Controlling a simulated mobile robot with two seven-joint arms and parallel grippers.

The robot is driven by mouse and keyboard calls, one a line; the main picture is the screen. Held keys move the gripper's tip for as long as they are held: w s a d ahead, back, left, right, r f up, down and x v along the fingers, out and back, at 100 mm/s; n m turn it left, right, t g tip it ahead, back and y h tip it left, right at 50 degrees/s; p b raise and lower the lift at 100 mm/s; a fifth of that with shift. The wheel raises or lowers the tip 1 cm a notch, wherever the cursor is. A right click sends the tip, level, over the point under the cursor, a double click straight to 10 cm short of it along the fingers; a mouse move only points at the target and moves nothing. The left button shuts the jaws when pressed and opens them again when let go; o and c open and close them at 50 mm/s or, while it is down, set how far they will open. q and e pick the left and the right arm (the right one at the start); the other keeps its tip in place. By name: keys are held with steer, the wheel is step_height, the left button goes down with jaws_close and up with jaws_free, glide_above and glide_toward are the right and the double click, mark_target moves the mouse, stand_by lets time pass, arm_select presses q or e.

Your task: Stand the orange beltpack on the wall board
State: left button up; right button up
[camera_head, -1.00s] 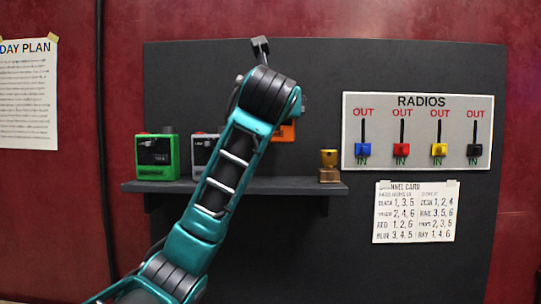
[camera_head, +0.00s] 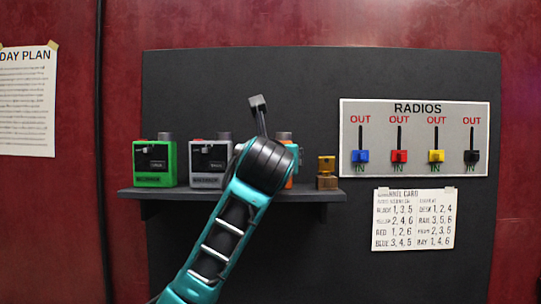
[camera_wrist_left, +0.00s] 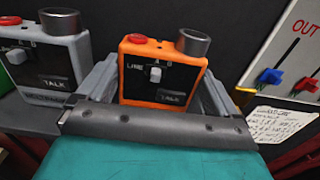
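The orange beltpack (camera_wrist_left: 162,75) has a red button, a grey knob and a TALK label, and stands upright between my left gripper's fingers (camera_wrist_left: 160,85) in the left wrist view. The fingers lie close along both its sides; I cannot tell whether they press on it. In the head view my left arm hides most of the beltpack (camera_head: 290,181), which is level with the others at the shelf (camera_head: 240,194) of the dark wall board (camera_head: 300,75). My left gripper's fingers are hidden there. My right gripper is not in view.
A green beltpack (camera_head: 154,163) and a grey beltpack (camera_head: 209,163) stand to the left on the shelf. A small brass-coloured object (camera_head: 327,173) stands at its right end. The RADIOS panel (camera_head: 415,112) with several coloured sliders and a channel card (camera_head: 413,220) are on the right.

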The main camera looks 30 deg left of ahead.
arm_select(q)
steer(key=shift+o, duration=0.5)
steer(key=shift+r, duration=0.1)
steer(key=shift+s+d, duration=0.15)
steer(key=shift+s, duration=0.1)
steer(key=v, duration=1.1)
steer(key=shift+s+d, duration=0.2)
